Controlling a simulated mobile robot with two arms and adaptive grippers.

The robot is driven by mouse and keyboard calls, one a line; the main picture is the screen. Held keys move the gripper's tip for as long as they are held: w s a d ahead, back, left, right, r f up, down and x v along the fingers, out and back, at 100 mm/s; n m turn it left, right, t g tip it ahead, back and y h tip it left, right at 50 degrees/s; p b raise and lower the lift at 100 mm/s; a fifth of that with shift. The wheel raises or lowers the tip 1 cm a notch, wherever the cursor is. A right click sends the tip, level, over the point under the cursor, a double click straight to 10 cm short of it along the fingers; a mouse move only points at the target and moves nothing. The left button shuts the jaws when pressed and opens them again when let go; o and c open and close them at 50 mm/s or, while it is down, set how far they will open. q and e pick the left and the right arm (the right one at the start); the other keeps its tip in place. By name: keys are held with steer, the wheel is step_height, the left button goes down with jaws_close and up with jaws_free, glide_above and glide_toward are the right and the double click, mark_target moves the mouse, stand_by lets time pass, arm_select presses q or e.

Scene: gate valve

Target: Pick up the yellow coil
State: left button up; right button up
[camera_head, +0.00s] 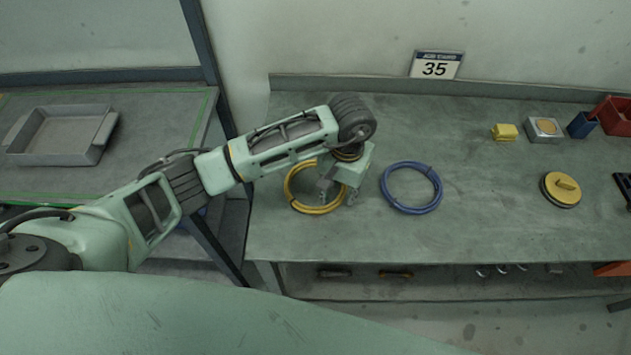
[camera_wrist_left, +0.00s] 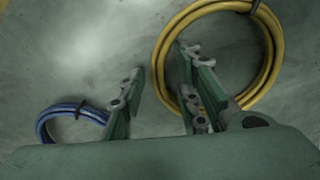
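The yellow coil (camera_head: 291,194) lies on the grey-green workbench (camera_head: 480,225), left of a blue coil (camera_head: 412,210). My left gripper (camera_head: 338,194) is over the yellow coil's right side and hides part of it. In the left wrist view the left gripper (camera_wrist_left: 158,68) is open, its fingers spread apart. One finger shows inside the ring of the yellow coil (camera_wrist_left: 273,65), the other outside it, with the coil's near strand between them in the picture. I cannot tell whether the fingers touch the coil. My right gripper is not in view.
The blue coil also shows in the left wrist view (camera_wrist_left: 42,122). A grey tray (camera_head: 62,160) sits on the left table (camera_head: 150,115). A yellow block (camera_head: 505,132), a round yellow object (camera_head: 561,190) and a red bin (camera_head: 615,117) stand at right. A raised back edge borders the bench.

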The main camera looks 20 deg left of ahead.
arm_select(q)
steer(key=shift+c, duration=0.3)
jaws_close()
steer(key=shift+r, duration=0.1)
